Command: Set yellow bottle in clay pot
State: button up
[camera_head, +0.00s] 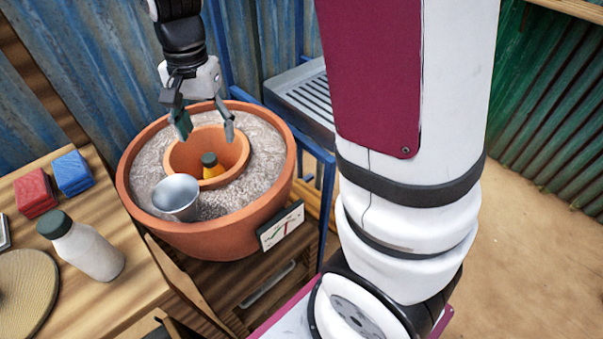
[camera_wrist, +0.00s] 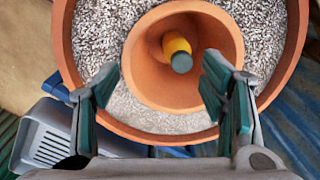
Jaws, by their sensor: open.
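The yellow bottle (camera_head: 211,167) with a dark green cap is inside the inner clay pot (camera_head: 240,152), its lower part hidden by the rim. The inner pot sits in pale gravel within a larger clay pot (camera_head: 140,218). In the wrist view the yellow bottle (camera_wrist: 174,44) leans or stands against the inside of the inner pot (camera_wrist: 135,68), cap toward the camera. My gripper (camera_head: 207,138) is open and empty above the inner pot; it also shows in the wrist view (camera_wrist: 160,82), fingers apart from the bottle.
A grey metal cup (camera_head: 176,196) sits on the gravel at the pot's near left. A white bottle (camera_head: 85,248), red block (camera_head: 35,193), blue block (camera_head: 72,173) and round woven mat (camera_head: 25,290) are on the wooden table. A grey slatted rack (camera_head: 300,95) stands behind right.

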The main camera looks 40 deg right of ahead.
jog(key=s+r+n, duration=0.2)
jog(key=s+n, duration=0.1)
jog(key=s, duration=0.6)
jog(key=s+r+n, duration=0.3)
jog(key=s, duration=0.6)
jog(key=s+r+n+t, duration=0.1)
jog(key=s+r+n, duration=0.2)
jog(key=s, duration=0.6)
jog(key=shift+s+d+r+n, duration=0.2)
jog(key=shift+s+r+n, duration=0.1)
jog(key=shift+n, duration=0.3)
notch_tip(320, 180, up, 16)
jog(key=t+p, duration=0.3)
jog(key=p, duration=1.1)
jog(key=shift+w, duration=0.1)
